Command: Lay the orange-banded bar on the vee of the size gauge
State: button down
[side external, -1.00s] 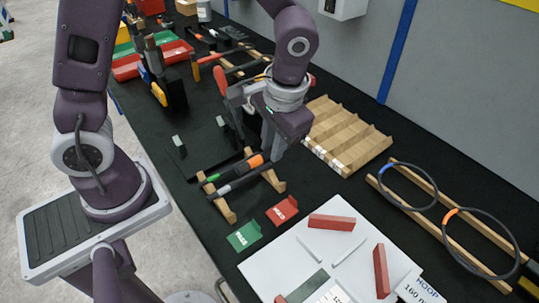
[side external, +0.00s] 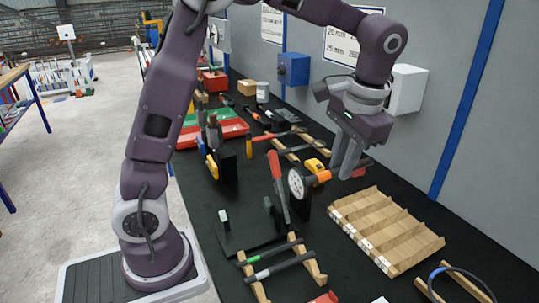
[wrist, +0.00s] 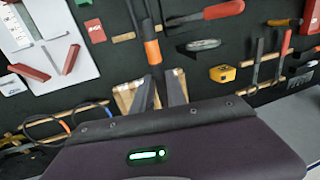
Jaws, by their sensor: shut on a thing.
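My gripper (side external: 345,158) is shut on the orange-banded bar, raised above the bench in the side view. In the wrist view the orange band (wrist: 152,50) lies just beyond my fingertips (wrist: 160,82), with the dark bar running up the picture. The size gauge, with a white dial (side external: 296,184) on a dark stand, stands left of and below my gripper. The band overlaps the dial's right edge in the picture; I cannot tell whether they touch. The vee is not clear.
A wooden rack (side external: 309,264) holds a green-banded bar (side external: 262,257) and another dark bar. A red-handled tool (side external: 277,173) stands close left of the dial. A yellow tape measure (side external: 315,166) lies behind. A slotted wooden tray (side external: 390,230) is to the right.

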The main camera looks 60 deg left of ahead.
jog(key=w+a, duration=0.2)
jog(key=a, duration=1.4)
jog(key=w+a, duration=0.2)
jog(key=a, duration=1.4)
jog(key=f, duration=2.1)
jog(key=shift+w+d+f, duration=0.1)
jog(key=shift+w+d, duration=0.05)
jog(key=shift+w, duration=0.05)
jog(key=shift+f, duration=0.15)
jog(key=c, duration=1.4)
grip_release()
jog(key=shift+c, duration=0.2)
jog(key=shift+o, duration=0.5)
jog(key=shift+d, duration=0.1)
